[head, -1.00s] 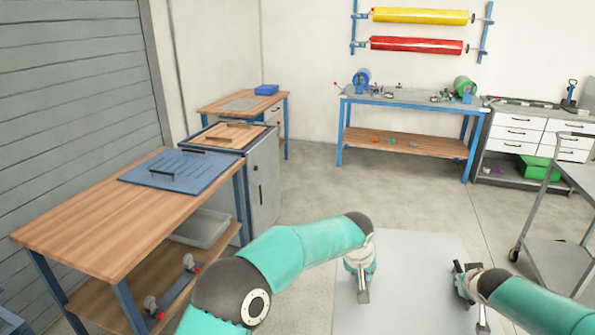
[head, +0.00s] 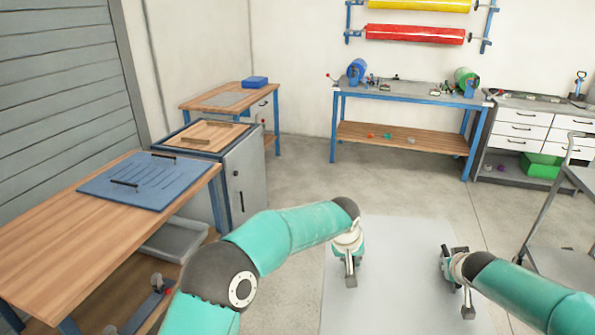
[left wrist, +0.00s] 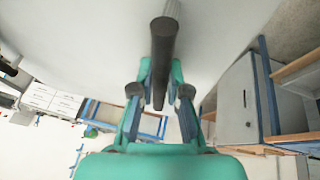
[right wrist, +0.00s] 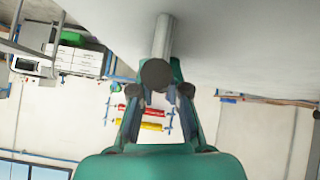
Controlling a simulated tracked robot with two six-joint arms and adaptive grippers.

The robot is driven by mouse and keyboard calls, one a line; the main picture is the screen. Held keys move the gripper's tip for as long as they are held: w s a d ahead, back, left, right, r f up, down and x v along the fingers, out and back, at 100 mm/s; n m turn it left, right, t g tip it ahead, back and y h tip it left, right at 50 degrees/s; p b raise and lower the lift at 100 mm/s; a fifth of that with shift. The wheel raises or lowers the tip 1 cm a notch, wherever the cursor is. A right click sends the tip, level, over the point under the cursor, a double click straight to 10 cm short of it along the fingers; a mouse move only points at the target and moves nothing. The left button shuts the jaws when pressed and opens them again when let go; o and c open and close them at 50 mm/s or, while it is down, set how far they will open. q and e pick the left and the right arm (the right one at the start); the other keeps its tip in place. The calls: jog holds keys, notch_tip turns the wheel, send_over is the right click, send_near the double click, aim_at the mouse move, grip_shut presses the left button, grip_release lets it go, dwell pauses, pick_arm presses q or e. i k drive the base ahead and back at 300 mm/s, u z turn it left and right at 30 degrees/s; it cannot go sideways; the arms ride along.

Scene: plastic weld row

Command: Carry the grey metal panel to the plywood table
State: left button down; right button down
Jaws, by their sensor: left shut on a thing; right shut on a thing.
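The grey metal panel (head: 400,285) is a large flat light-grey sheet, low in front of me in the head view; its near edge is cut off. My left gripper (head: 349,268) is shut on a bar handle at its left side, and my right gripper (head: 462,285) is shut on another at its right side. The left wrist view shows a dark bar (left wrist: 162,60) between the fingers; the right wrist view shows a round bar (right wrist: 161,45). A wood-topped table (head: 55,245) stands at left; another (head: 190,101) stands at the back. I cannot tell which is plywood.
A blue panel with handles (head: 150,180) lies on the left table. A grey cabinet (head: 245,180) with a wooden board (head: 208,136) on top stands beyond it. A blue-legged bench (head: 410,97) is at the back, a trolley (head: 560,260) at right. Bare floor (head: 400,185) lies ahead.

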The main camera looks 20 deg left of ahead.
aim_at(62, 240)
jog(key=i, duration=1.3)
jog(key=u, duration=2.6)
jog(key=k, duration=0.65)
